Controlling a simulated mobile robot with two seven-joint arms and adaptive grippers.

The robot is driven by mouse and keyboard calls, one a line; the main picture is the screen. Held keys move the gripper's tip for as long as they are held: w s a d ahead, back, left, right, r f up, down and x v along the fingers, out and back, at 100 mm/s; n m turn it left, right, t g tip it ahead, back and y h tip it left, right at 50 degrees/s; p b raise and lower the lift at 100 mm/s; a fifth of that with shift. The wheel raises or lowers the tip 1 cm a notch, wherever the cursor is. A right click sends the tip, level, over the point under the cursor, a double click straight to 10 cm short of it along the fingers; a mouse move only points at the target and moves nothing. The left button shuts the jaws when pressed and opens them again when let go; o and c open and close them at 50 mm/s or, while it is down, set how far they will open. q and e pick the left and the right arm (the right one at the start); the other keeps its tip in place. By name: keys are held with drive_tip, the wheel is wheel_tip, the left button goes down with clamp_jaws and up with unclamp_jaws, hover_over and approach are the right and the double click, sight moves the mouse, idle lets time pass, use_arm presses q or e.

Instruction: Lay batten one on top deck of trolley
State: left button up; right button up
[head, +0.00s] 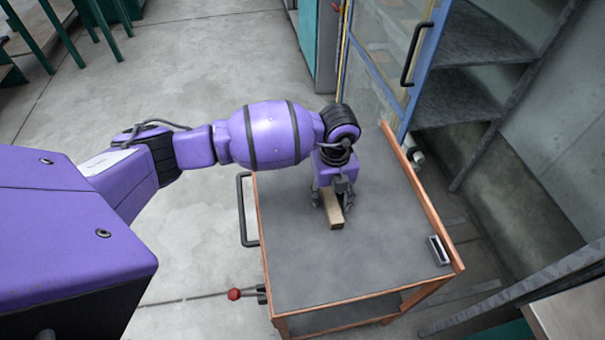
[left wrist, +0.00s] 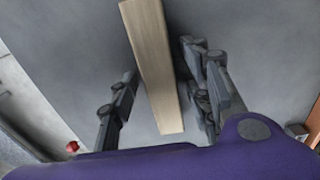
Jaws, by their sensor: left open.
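The batten (head: 332,211) is a short pale wooden bar lying on the grey top deck (head: 300,262) of the trolley. My left gripper (head: 333,203) is over the batten, pointing down, with a finger on each side of it. In the left wrist view the batten (left wrist: 155,70) runs between the two spread fingers of my left gripper (left wrist: 160,105), with a gap on both sides. The far end of the batten is hidden by the gripper in the head view. My right gripper is in neither view.
The trolley has orange edge rails (head: 420,200), a black handle (head: 245,210) and a red-knobbed lever (head: 234,294). A small metal block (head: 438,250) sits at the deck's right edge. An open blue-framed cabinet (head: 415,65) with shelves stands behind. The deck's front is clear.

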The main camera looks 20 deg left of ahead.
sight(330, 195)
use_arm(q)
wheel_tip(330, 195, up, 13)
drive_tip(key=shift+f+p, duration=0.2)
drive_tip(key=shift+p, duration=0.15)
drive_tip(key=shift+w, duration=0.1)
idle(0.4)
